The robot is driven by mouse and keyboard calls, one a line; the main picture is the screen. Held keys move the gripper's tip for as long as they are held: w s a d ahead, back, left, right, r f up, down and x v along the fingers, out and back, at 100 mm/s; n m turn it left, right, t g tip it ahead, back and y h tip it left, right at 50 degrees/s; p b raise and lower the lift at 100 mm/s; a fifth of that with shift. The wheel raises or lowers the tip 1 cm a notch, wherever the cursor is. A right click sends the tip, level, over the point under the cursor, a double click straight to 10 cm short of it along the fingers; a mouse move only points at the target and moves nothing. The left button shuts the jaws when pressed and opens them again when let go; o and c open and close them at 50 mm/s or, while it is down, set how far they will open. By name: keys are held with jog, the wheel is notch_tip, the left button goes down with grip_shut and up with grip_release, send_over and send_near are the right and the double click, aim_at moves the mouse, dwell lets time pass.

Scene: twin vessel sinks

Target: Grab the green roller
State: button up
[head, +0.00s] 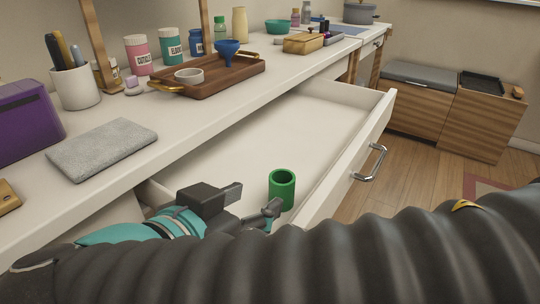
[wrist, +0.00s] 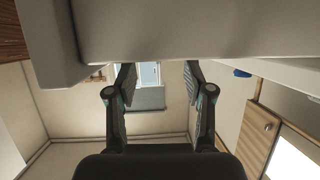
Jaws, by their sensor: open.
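The green roller (head: 282,190) is a short hollow cylinder standing upright in the open white drawer (head: 320,120), near its front wall. My gripper (head: 255,199) is open, just left of the roller in the head view, with one finger close to the roller's lower left side. I cannot tell whether that finger touches it. My gripper's two fingers also show spread apart in the wrist view (wrist: 158,72), with nothing seen between them but distant background. The roller does not show in the wrist view. My arm hides part of the drawer's near end.
The drawer's front wall with a metal handle (head: 370,163) stands right of the roller. The counter above holds a grey cloth (head: 103,149), a white cup of pens (head: 75,88) and a wooden tray (head: 215,83). The drawer floor beyond the roller is clear.

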aim_at(276, 187)
jog(key=shift+x, duration=4.6)
jog(key=shift+a+f, duration=0.1)
jog(key=shift+a, duration=0.05)
jog(key=c, duration=0.5)
